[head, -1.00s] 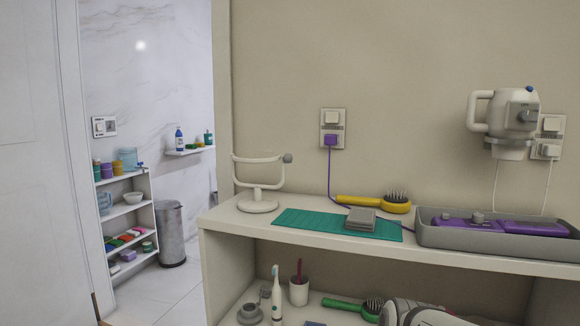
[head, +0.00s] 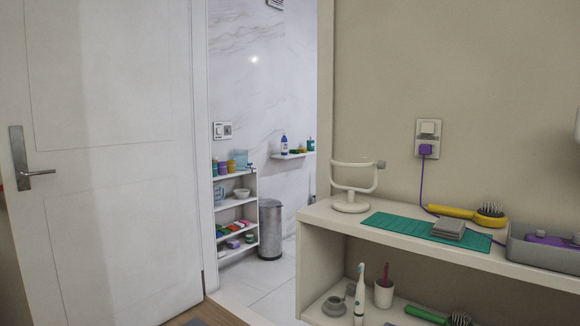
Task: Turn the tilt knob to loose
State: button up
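A white stand with a round base and a curved open frame (head: 352,202) stands upright at the left end of the shelf top in the head view. A small grey knob (head: 381,164) sits at the upper right end of its frame, and it looks like the tilt knob. The knob is small here, and I cannot tell its setting. My gripper is not in view.
The shelf unit (head: 322,214) holds a green mat (head: 385,226), grey folded cloths (head: 447,229), a yellow brush (head: 455,212) and a grey tray (head: 545,253). A white door (head: 110,120) stands at left. A doorway shows a bin (head: 270,228) and shelves beyond.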

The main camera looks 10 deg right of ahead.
aim_at(382, 164)
jog(key=u, duration=1.4)
jog(key=k, duration=0.85)
jog(key=z, duration=1.35)
jog(key=i, duration=0.9)
